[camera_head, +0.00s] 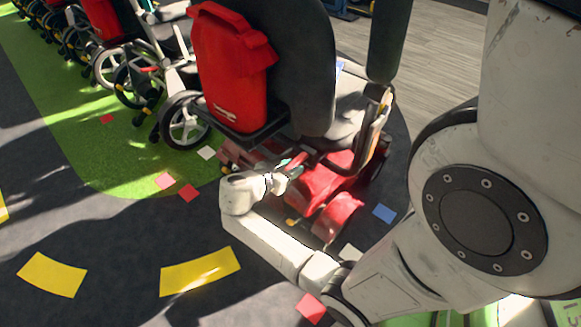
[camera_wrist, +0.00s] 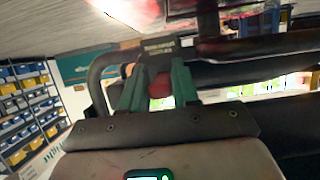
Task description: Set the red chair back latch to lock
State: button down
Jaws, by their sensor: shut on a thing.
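The red scooter (camera_head: 318,188) stands in the middle of the head view, with a dark seat back (camera_head: 303,70) and a red bag (camera_head: 228,75) hung behind it. My gripper (camera_head: 286,172) reaches in low behind the seat, beside the red body. In the wrist view, the green fingers of my gripper (camera_wrist: 158,90) are closed around a small red knob (camera_wrist: 160,84), which looks like the latch. A dark block with small lettering (camera_wrist: 158,49) lies just beyond it. The latch's setting cannot be read.
Yellow marks (camera_head: 200,271) and coloured squares lie on the dark floor, which is clear at lower left. Shelves with bins (camera_wrist: 25,110) show at the left of the wrist view.

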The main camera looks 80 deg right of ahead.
jog(key=shift+r+t+y+p, duration=0.5)
jog(key=shift+y+p, duration=0.2)
jog(key=shift+p, duration=0.1)
jog(key=shift+f, duration=0.1)
jog(key=c, duration=0.9)
grip_release()
jog(key=p+v, duration=0.3)
jog(key=v, duration=0.8)
jog(key=shift+d, duration=0.1)
